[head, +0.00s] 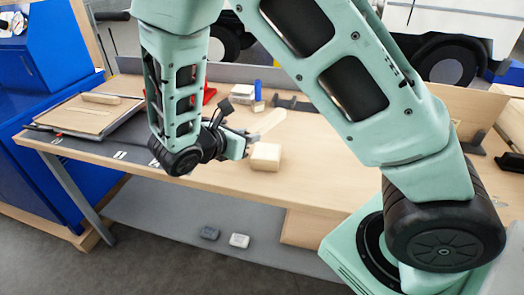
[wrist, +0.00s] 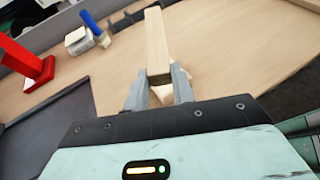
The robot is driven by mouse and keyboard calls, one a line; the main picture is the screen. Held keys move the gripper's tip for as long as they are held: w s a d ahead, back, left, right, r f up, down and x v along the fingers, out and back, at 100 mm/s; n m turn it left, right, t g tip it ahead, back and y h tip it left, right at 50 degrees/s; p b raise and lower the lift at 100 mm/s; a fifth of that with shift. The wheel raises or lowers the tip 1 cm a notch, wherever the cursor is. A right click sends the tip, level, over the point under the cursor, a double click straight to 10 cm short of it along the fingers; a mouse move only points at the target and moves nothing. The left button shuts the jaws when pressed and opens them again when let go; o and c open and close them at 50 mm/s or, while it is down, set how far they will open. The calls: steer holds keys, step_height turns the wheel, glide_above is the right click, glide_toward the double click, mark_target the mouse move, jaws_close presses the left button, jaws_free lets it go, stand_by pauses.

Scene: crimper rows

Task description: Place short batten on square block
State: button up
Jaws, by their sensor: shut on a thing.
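My gripper (head: 244,140) is shut on the short batten (head: 270,122), a pale wooden strip, and holds it above the workbench. In the wrist view the batten (wrist: 157,42) sticks out forward from between the two grey fingers (wrist: 157,80). The square block (head: 265,158) is a pale wooden cube on the bench near its front edge, just right of and below my gripper in the head view. In the wrist view a small part of the block (wrist: 165,96) shows between the fingers, below the batten; the rest is hidden.
A tray (head: 72,121) with a wooden piece (head: 100,98) lies at the bench's left. A red stand (wrist: 28,65), a white device (wrist: 80,40) and a blue marker-like thing (wrist: 92,24) stand toward the back.

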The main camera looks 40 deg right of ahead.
step_height(320, 180, down, 8)
steer(key=shift+r, duration=0.1)
stand_by(0.4)
steer(key=shift+f, duration=0.25)
steer(key=o, duration=1)
steer(key=shift+r, duration=0.1)
steer(key=shift+r, duration=0.1)
